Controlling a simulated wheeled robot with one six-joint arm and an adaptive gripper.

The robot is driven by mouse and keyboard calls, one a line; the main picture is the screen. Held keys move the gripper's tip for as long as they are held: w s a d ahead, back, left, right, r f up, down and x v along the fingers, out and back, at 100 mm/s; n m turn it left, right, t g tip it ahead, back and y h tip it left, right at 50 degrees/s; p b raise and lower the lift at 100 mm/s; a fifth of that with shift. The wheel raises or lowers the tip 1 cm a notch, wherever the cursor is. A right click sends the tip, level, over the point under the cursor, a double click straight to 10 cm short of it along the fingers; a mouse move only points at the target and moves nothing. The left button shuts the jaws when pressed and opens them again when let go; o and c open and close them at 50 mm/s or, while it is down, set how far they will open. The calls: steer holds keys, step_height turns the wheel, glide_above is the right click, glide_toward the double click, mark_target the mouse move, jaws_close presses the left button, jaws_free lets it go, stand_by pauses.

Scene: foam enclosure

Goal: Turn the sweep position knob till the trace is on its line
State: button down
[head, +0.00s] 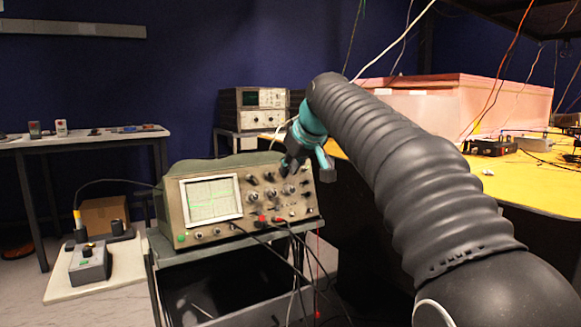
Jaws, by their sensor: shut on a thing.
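The oscilloscope (190,240) stands on a cart, its front panel facing me. Its lit screen (210,198) is at the left of the panel and shows green lines around mid-height; they are too small to tell the trace from its line. Several knobs fill the panel's right half. My gripper (291,169) reaches in from the right and is shut at the panel's upper right, on what looks like the sweep position knob. The dark fingers hide that knob, so its pointer cannot be seen.
Dark and red leads (277,222) plug into the panel's lower edge and hang down in front of the cart (225,272). A yellow table (535,180) with a pink foam box (430,105) is at the right. Another instrument (254,108) stands behind.

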steer(key=m+p, duration=0.1)
steer(key=y+p, duration=0.1)
steer(key=shift+w+d+r+m+g+p, duration=0.1)
steer(key=shift+d+r+m+g+p, duration=0.1)
steer(key=shift+m+g+p, duration=0.2)
steer(key=shift+w+d+f+m+g+y+p, duration=0.1)
steer(key=shift+m+g+y+p, duration=0.15)
steer(key=shift+m+y+p, duration=0.5)
steer(key=shift+d+f+m+g+y+p, duration=0.1)
steer(key=shift+m+g+y+p, duration=0.25)
steer(key=shift+m, duration=0.7)
steer(key=c, duration=1.2)
jaws_free()
steer(key=v, duration=1.2)
steer(key=shift+d+f, duration=0.1)
steer(key=shift+f, duration=0.1)
